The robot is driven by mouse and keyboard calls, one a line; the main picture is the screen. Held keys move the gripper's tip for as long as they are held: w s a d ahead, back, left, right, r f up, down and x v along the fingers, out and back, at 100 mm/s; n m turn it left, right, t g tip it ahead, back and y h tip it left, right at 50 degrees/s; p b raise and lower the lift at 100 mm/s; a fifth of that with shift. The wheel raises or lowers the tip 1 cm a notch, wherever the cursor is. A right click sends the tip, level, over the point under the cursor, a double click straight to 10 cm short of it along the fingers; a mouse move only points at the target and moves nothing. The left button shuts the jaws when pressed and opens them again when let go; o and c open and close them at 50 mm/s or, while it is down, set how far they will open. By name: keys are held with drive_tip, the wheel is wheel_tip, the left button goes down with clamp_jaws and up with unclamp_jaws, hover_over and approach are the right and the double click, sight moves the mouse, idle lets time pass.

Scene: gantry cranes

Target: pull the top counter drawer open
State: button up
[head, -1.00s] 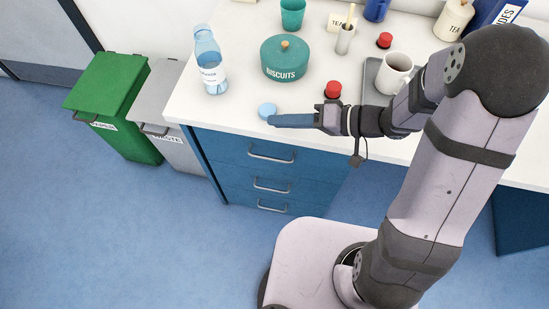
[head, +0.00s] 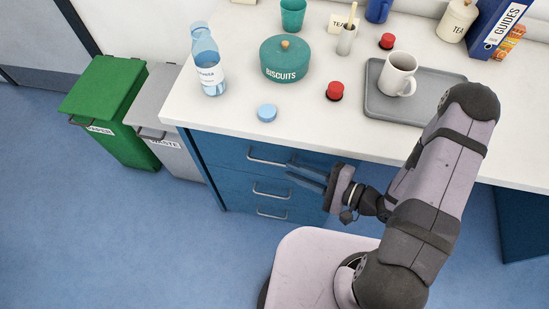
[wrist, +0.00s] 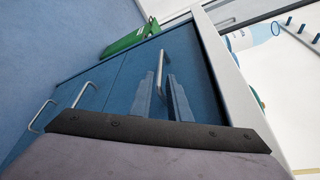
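The blue counter unit has a stack of drawers under the white worktop. The top drawer (head: 225,150) is shut, its front flush, with a silver bar handle (head: 268,157). My gripper (head: 289,170) is open and empty in front of the drawers, its two blue fingers pointing left, just right of and slightly below the top handle. In the wrist view, the two fingers (wrist: 159,92) are apart, and the top handle (wrist: 161,72) shows close to their tips. I cannot tell whether the handle lies between them.
Lower drawer handles (head: 271,190) sit below. The worktop (head: 225,115) overhangs the drawers and carries a bottle (head: 208,65), biscuit tin (head: 286,62), blue lid (head: 267,113) and grey tray (head: 435,95). Green (head: 105,100) and grey (head: 165,110) bins stand left. The floor before the drawers is clear.

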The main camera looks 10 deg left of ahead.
sight(274, 162)
drive_tip(key=shift+p+x, duration=0.5)
drive_tip(key=shift+x, duration=3.15)
clamp_jaws()
